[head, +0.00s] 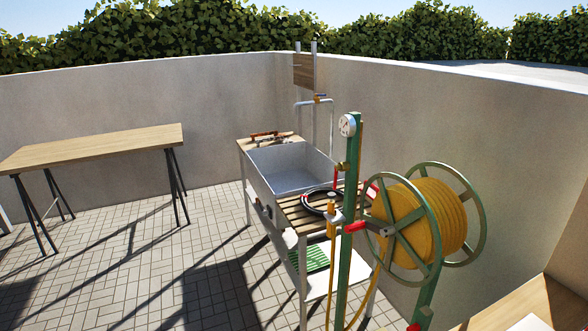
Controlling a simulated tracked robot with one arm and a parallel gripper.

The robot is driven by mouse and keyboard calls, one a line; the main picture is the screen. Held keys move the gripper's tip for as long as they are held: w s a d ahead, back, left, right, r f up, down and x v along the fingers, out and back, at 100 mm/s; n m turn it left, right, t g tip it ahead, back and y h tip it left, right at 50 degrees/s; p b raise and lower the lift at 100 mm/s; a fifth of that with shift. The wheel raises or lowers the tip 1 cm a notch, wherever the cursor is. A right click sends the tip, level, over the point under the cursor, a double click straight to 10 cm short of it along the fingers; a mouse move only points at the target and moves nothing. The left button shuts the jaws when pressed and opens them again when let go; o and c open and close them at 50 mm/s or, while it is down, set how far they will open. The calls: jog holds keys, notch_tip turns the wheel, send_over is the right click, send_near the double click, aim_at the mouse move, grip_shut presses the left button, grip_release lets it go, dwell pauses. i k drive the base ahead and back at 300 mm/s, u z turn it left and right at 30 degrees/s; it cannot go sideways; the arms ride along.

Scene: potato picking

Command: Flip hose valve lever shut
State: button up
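A yellow hose is wound on a green-wheeled reel (438,215) at the right, beside a green post (352,190). A round gauge (348,125) is at the top of the post. Below it, a small fitting (343,166) has a thin red part (335,178) hanging down beside it, which looks like a valve lever; it is too small to tell its setting. Further down, a pale fitting (334,214) joins a yellow hose (331,265). A red handle (354,227) sticks out left from the reel's hub. My gripper is not in view.
A sink bench (290,165) with a slatted top (300,215) and a coiled black hose (318,203) stands behind the post. A wooden trestle table (95,148) is at the left. The paved floor (130,270) between is clear. A wooden surface (545,300) fills the lower right corner.

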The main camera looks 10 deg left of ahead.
aim_at(337, 167)
jog(key=z, duration=0.1)
jog(key=k, duration=0.6)
jog(key=u, duration=0.55)
jog(key=i, duration=1.6)
jog(key=z, duration=0.7)
